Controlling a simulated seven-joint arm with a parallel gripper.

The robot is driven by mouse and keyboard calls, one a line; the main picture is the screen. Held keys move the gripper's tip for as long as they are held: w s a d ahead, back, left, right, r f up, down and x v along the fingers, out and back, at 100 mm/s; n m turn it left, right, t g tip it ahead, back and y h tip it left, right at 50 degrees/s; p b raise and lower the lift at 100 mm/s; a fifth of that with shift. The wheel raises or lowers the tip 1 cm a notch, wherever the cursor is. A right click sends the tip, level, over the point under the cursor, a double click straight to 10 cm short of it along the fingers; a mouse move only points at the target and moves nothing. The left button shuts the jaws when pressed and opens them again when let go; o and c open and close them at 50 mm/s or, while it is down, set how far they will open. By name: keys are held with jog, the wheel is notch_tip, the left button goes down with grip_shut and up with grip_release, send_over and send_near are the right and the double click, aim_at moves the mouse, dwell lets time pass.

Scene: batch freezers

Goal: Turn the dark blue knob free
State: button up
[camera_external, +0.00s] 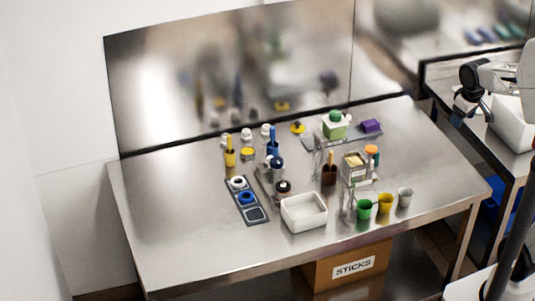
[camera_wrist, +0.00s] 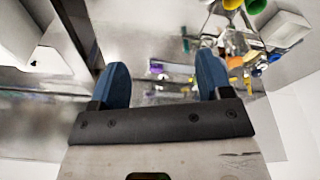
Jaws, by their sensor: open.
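A small dark blue knob (camera_external: 277,162) appears to sit on a grey metal fixture (camera_external: 265,180) near the middle of the steel table, in the external view. A second dark round knob (camera_external: 283,187) with a pinkish middle is on the near end of the same fixture. My gripper (camera_external: 465,110) is high at the right, well away from both knobs. In the wrist view its two blue fingers are apart with nothing between them (camera_wrist: 162,82). I cannot make out the dark blue knob in the wrist view.
A white tray (camera_external: 304,212) stands right of the near knob; it also shows in the wrist view (camera_wrist: 286,29). A blue-handled item (camera_external: 272,142) stands just behind the dark blue knob. Green (camera_external: 364,209) and yellow (camera_external: 385,203) cups stand to the right. The table's left side is clear.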

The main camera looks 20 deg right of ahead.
jog(key=w+a+n, duration=0.5)
jog(key=w+a, duration=0.5)
jog(key=w, duration=0.2)
jog(key=n+g, duration=0.2)
jog(key=n, duration=1)
send_over(277, 160)
notch_tip(277, 160, down, 18)
jog(key=shift+a+r, duration=0.1)
jog(key=shift+f, duration=3.9)
jog(key=shift+c, duration=0.5)
